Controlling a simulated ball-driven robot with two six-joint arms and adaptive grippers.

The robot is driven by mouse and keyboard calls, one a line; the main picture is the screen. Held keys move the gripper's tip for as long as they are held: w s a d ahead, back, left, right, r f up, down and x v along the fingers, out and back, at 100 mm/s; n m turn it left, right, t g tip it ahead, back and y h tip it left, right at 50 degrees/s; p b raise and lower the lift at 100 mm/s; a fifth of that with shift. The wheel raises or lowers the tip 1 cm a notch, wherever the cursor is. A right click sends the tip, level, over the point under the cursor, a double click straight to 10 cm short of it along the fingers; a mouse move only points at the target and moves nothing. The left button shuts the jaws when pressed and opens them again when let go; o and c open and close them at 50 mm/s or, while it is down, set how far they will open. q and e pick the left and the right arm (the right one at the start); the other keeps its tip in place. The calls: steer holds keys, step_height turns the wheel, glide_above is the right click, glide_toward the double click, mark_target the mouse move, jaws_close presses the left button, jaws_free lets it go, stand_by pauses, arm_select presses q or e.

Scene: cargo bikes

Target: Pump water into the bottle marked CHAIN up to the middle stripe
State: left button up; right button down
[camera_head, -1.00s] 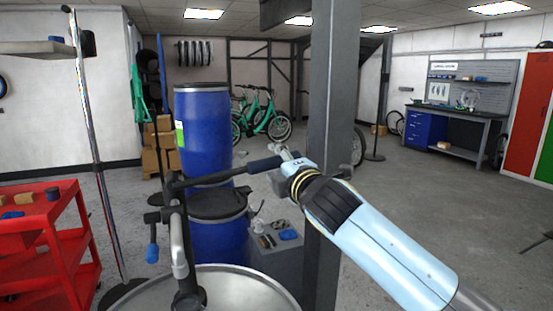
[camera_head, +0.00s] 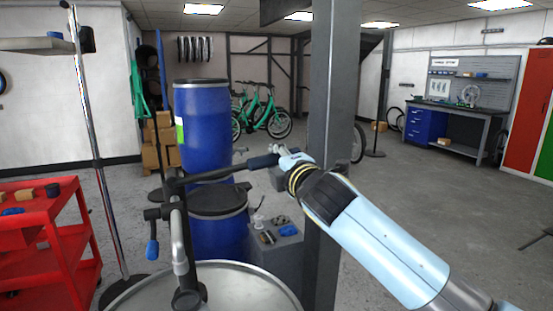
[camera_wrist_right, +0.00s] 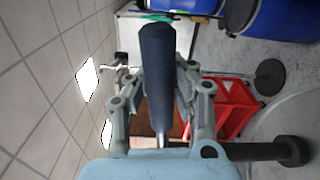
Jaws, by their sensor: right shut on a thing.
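A hand pump stands on a round metal drum (camera_head: 225,288). The pump's lever ends in a dark grip (camera_head: 263,161), held roughly level. My right gripper (camera_head: 283,158) is shut on this grip from the right. In the right wrist view the dark grip (camera_wrist_right: 157,60) runs lengthwise between the two fingers of the gripper (camera_wrist_right: 160,90). I see no bottle marked CHAIN in these views. The left gripper is not in view.
A grey pillar (camera_head: 330,120) stands close behind my right arm. Blue barrels (camera_head: 205,125) stand behind the pump. A low grey box (camera_head: 277,262) carries small items. A red trolley (camera_head: 45,240) and a pole stand at left. Open floor lies at right.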

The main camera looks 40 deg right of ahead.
steer(key=shift+f, duration=0.2)
step_height(320, 180, down, 3)
steer(key=m+b, duration=0.1)
steer(key=b, duration=0.2)
steer(key=shift+d+f+m, duration=0.1)
steer(key=shift+m, duration=0.2)
steer(key=c, duration=1.7)
jaws_free()
steer(key=o, duration=0.6)
steer(key=shift+s+r, duration=0.25)
steer(key=shift+s, duration=0.05)
steer(key=shift+o, duration=0.2)
steer(key=shift+w, duration=0.15)
steer(key=v, duration=1.2)
